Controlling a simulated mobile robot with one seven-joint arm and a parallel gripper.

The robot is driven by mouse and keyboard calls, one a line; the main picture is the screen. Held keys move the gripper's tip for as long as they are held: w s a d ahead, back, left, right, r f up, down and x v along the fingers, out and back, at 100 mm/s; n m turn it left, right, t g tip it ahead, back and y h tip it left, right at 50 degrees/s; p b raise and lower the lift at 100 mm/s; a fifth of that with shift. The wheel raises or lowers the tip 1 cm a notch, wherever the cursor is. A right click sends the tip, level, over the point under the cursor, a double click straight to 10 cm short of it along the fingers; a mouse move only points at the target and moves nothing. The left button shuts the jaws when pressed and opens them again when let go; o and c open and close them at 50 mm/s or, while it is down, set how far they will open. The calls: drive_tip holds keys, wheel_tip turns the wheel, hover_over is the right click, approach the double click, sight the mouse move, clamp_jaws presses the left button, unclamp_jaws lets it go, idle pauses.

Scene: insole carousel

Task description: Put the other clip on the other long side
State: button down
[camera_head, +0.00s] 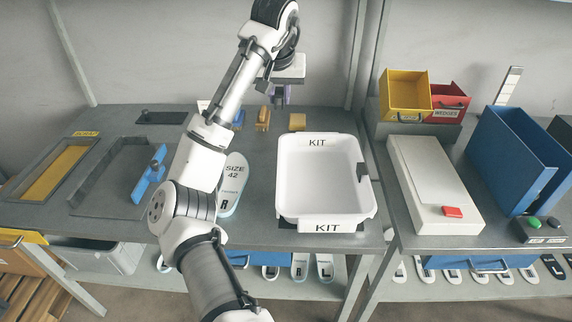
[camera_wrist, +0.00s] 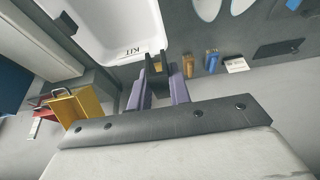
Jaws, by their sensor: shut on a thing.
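The white KIT tray (camera_head: 322,212) stands on the grey bench, and its rim also shows in the wrist view (camera_wrist: 134,70). One black clip (camera_head: 362,172) sits on the tray's right long side; the left long side shows no clip. My gripper (camera_head: 279,97) is raised behind the tray, near its far left corner, with purple fingers pointing down. In the wrist view the fingers are shut on another dark clip (camera_wrist: 157,76). The held clip is hard to make out in the head view.
A size 42 insole (camera_head: 234,178) lies left of the tray, partly behind my arm. A white box with a red button (camera_head: 425,185) and yellow and red bins (camera_head: 405,95) are to the right.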

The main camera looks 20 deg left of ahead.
sight(281, 167)
wheel_tip(281, 167, down, 20)
drive_tip(key=shift+r+p, duration=0.1)
drive_tip(key=shift+p, duration=0.85)
drive_tip(key=shift+f, duration=0.6)
drive_tip(key=c, duration=1.3)
unclamp_jaws()
drive_tip(key=shift+r, duration=0.15)
